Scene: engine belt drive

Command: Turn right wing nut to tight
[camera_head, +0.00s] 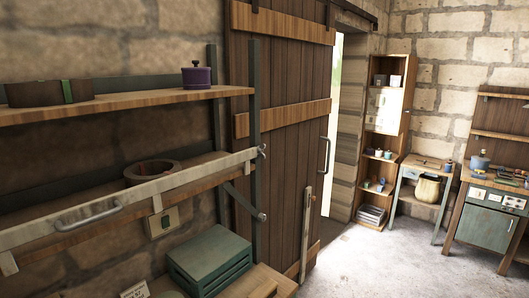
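A small dark piece shaped like a wing nut (261,151) sits at the right end of a long pale metal bar (180,184), by the shelf's green upright. It is too small to tell whether it is tight or loose. The bar runs along the front of the lower shelf and carries a grey handle (88,216) near its left end. A round grey knob (262,216) shows lower on the same upright. Neither of my grippers is in view.
A dark ring (134,177) lies on the lower shelf behind the bar. The upper shelf (150,97) holds a purple pot (196,76) and a brown band. A wooden door (285,130) is behind; open floor lies right.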

